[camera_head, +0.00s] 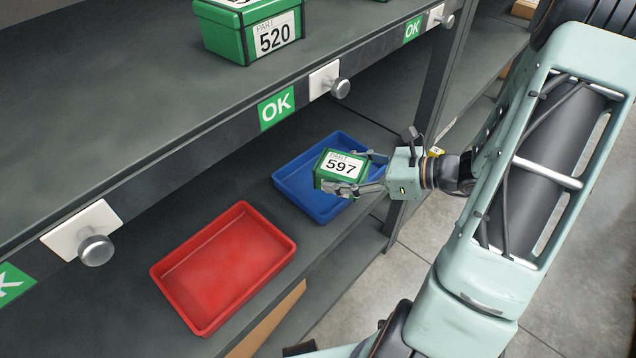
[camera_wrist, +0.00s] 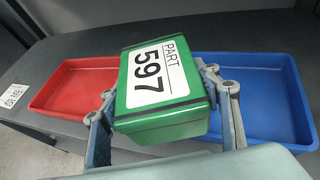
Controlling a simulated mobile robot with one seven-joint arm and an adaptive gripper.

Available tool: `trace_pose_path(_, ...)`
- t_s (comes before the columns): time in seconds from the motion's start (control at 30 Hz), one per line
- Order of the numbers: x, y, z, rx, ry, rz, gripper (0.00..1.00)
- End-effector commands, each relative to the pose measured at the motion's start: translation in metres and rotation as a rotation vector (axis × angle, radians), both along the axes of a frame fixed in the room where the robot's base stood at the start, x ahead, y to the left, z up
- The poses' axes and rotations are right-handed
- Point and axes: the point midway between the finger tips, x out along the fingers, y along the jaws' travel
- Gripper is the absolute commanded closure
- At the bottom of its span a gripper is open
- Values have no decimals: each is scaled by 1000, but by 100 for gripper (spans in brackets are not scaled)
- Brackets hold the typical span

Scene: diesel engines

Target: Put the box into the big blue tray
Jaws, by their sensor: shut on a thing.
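The green box (camera_head: 340,168) has a white label reading "PART 597". My gripper (camera_head: 352,176) is shut on it, with one finger on each side. In the head view the box appears over the blue tray (camera_head: 295,190), which lies on the lower shelf and looks empty where it shows. In the wrist view the box (camera_wrist: 163,85) fills the middle, between my gripper's fingers (camera_wrist: 165,110). The blue tray (camera_wrist: 298,105) shows to the right, partly hidden behind the box and a finger. I cannot tell the exact height of the box above it.
An empty red tray (camera_head: 222,265) stands on the lower shelf beside the blue one; it shows left in the wrist view (camera_wrist: 75,80). The upper shelf (camera_head: 120,75) overhangs, with knobs on its front edge (camera_head: 340,88). Another green box, "PART 520" (camera_head: 248,28), sits on it.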

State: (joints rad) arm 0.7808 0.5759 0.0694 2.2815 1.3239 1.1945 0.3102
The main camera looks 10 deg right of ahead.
Motion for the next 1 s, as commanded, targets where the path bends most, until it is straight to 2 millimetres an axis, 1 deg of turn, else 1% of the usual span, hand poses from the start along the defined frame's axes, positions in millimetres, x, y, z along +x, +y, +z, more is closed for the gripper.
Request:
trace_pose_path(0.03,11,8,-9,1,-1,4,84)
trace_pose_path(0.17,39,23,-22,3,-3,4,84)
trace_pose_path(0.2,43,26,-33,4,2,3,84)
trace_pose_path(0.3,56,32,-49,3,1,2,84)
trace_pose_path(0.4,66,38,-61,3,-1,2,84)
trace_pose_path(0.67,76,43,-73,2,-1,0,84)
trace_pose_path(0.73,80,46,-81,2,0,1,84)
trace_pose_path(0.87,79,45,-104,2,1,0,84)
trace_pose_path(0.93,80,45,-109,2,-1,0,84)
trace_pose_path(1.0,80,44,-108,1,-2,-1,84)
